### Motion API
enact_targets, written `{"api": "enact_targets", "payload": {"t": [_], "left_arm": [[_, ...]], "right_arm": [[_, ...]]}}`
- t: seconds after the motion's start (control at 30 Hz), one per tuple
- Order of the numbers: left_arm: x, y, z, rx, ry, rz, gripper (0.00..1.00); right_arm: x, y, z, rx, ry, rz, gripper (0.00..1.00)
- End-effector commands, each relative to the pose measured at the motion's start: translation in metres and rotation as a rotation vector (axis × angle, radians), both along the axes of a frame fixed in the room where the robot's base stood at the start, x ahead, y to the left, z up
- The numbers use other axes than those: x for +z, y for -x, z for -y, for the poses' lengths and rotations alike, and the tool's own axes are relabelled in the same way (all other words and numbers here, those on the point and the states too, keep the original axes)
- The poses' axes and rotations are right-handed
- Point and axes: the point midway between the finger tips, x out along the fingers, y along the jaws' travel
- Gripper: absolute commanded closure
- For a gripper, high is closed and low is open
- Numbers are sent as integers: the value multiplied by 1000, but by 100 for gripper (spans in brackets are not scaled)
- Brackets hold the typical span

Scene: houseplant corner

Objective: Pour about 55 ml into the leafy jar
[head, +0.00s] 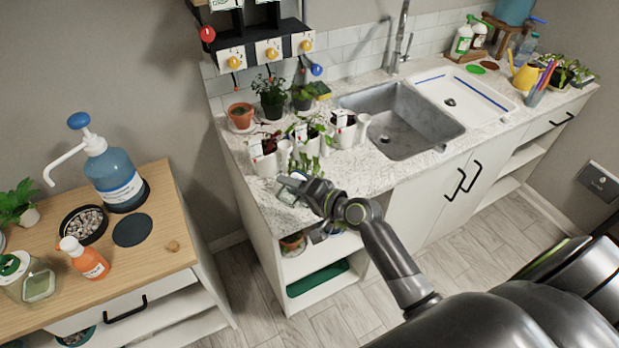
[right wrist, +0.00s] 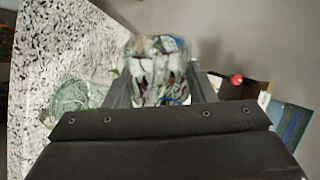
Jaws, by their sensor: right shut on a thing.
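My right gripper (head: 301,184) is over the front left part of the counter, shut on a clear glass vessel (right wrist: 156,48). The vessel shows between the fingers in the right wrist view; its level and any liquid in it are hard to make out. A second clear glass jar (right wrist: 72,108) stands on the speckled counter to the left of the fingers in that view, apart from the held vessel. In the head view, green leafy stems (head: 307,163) rise just behind my gripper; the jar under them is mostly hidden. My left gripper is not in view.
Several white labelled planters (head: 263,160) stand close behind my gripper, with potted plants (head: 241,116) further back. The sink (head: 405,115) is to the right. A wooden cabinet (head: 165,245) with a blue pump bottle (head: 118,180) is at left.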

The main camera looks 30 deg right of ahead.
Motion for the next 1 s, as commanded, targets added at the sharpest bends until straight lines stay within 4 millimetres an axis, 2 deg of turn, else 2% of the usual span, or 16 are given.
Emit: {"api": "enact_targets", "payload": {"t": [0.37, 0.47, 1.0], "left_arm": [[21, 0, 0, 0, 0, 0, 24], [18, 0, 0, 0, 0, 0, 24], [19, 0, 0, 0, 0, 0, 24]], "right_arm": [[19, -4, 7, 0, -82, -52, 77], [14, -4, 6, 0, -104, -64, 77], [13, 1, 1, 0, -137, -84, 77]]}}
